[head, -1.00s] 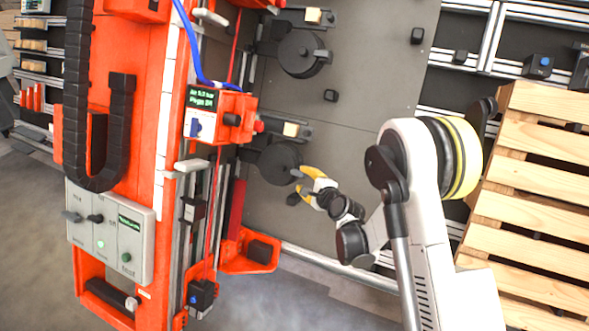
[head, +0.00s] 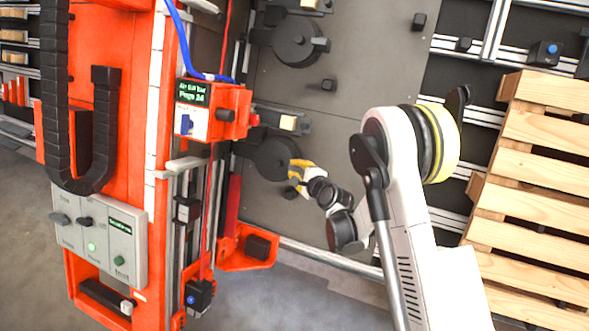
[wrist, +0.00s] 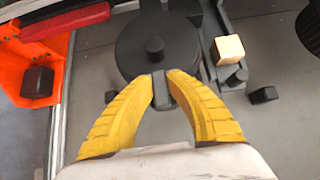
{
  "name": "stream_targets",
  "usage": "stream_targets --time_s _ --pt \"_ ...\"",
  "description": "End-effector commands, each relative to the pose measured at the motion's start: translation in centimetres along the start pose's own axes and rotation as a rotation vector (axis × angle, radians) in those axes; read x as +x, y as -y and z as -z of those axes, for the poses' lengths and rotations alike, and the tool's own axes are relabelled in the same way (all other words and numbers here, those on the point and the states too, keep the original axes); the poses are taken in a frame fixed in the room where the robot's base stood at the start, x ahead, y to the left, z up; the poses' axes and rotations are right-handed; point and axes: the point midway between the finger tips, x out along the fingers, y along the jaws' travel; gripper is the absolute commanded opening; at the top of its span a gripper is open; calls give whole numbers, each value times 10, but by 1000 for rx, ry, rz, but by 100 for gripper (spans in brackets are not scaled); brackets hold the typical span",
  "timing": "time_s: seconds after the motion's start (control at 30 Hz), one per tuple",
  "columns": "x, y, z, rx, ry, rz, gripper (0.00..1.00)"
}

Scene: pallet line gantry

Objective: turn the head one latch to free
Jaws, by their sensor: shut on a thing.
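A round black disc (head: 272,158), a head on the grey panel, stands low at the panel's left side. In the wrist view the same disc (wrist: 153,45) fills the upper middle, with a round knob at its centre. A short dark latch tab (wrist: 161,90) sticks out at the disc's near edge. My gripper (wrist: 162,78) has its yellow fingers shut on this tab, one on each side. In the head view my gripper (head: 293,178) is at the disc's lower right, where it hides the tab. I see no label naming the head.
A second disc (head: 296,42) sits higher on the panel (head: 350,70). A wooden block (wrist: 229,49) on a dark bracket is right of the held disc. An orange gantry column (head: 135,130) stands left, a wooden pallet (head: 545,175) right.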

Motion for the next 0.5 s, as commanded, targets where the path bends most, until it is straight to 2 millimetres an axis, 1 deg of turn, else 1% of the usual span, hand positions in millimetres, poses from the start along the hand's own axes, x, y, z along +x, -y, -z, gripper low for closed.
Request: stream_targets --time_s 0.27,0.5 --pt "0 1 0 -37 0 -38 0" --pt "0 3 0 -147 -1 -148 0"
